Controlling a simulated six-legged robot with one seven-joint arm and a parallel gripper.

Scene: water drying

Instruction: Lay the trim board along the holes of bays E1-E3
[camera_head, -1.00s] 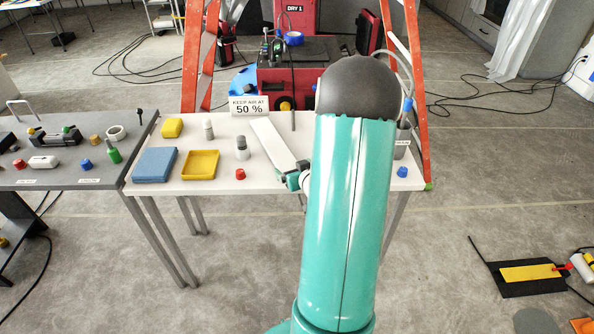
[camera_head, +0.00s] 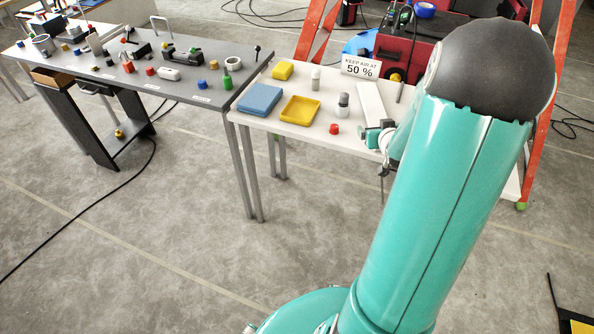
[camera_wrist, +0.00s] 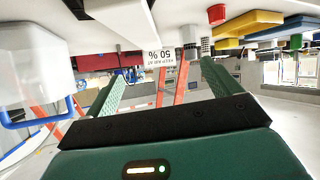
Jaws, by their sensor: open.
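A long white board (camera_head: 371,100), which looks like the trim board, lies on the white table (camera_head: 300,131). Its near end is hidden by my gripper and arm. My gripper (camera_head: 378,140) is at that near end in the head view; whether it touches the board cannot be told. In the wrist view, my gripper (camera_wrist: 163,84) has its two green fingers wide apart with nothing seen between them. A pale slab (camera_wrist: 122,16) above them there may be the board. I cannot make out holes or bays marked E1-E3.
A blue tray (camera_head: 260,99), a yellow tray (camera_head: 300,109), a red cap (camera_head: 334,129) and small bottles stand left of the board. A sign (camera_head: 360,67) reads "KEEP AIR AT 50 %". A grey table (camera_head: 130,90) with several parts stands left. An orange ladder (camera_head: 546,115) rises at right.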

